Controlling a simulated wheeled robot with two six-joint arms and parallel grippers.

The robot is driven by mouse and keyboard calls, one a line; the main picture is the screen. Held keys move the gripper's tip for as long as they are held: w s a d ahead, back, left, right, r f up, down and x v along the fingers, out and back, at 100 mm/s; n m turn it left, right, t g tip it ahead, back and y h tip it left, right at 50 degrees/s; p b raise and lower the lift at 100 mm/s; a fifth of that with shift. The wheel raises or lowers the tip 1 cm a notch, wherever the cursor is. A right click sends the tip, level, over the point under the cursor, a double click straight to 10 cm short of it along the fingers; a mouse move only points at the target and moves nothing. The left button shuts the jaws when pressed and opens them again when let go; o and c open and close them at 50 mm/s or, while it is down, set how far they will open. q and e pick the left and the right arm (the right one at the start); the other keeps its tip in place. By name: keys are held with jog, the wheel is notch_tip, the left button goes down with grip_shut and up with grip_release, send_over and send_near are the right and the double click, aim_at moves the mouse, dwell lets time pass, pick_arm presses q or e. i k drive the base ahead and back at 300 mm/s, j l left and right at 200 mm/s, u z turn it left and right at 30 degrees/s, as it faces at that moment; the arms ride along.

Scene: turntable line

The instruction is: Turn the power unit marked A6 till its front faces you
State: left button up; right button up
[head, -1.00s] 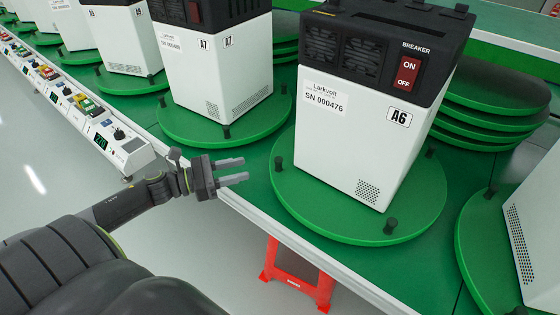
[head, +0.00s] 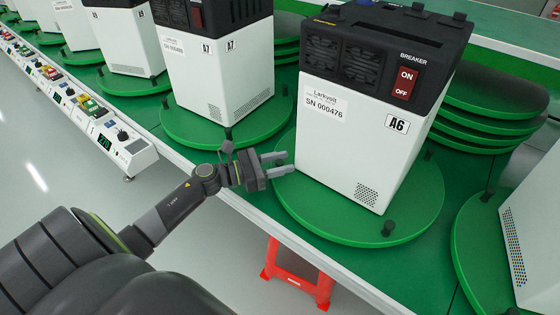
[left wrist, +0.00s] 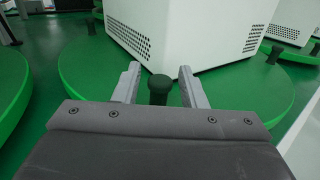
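The power unit A6 (head: 350,145) is a white box with a black top, upright on a round green turntable (head: 330,222). Dark pegs stand on the turntable rim, one at the near right (head: 388,228). My left gripper (head: 287,163) is open at the turntable's left rim. In the left wrist view a dark peg (left wrist: 158,90) stands between its fingers, with gaps on both sides. My right gripper is not in view.
Unit A7 (head: 215,75) stands on its own turntable to the left, and another unit (head: 535,225) on a turntable at the right. Stacked green discs (head: 485,132) lie behind A6. A red stool (head: 300,280) is below the bench edge.

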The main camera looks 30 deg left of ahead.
aim_at(418, 201)
jog(key=l+u, duration=0.2)
jog(key=l, duration=0.45)
jog(key=l+u, duration=0.2)
jog(key=l, duration=0.5)
jog(key=k, duration=0.05)
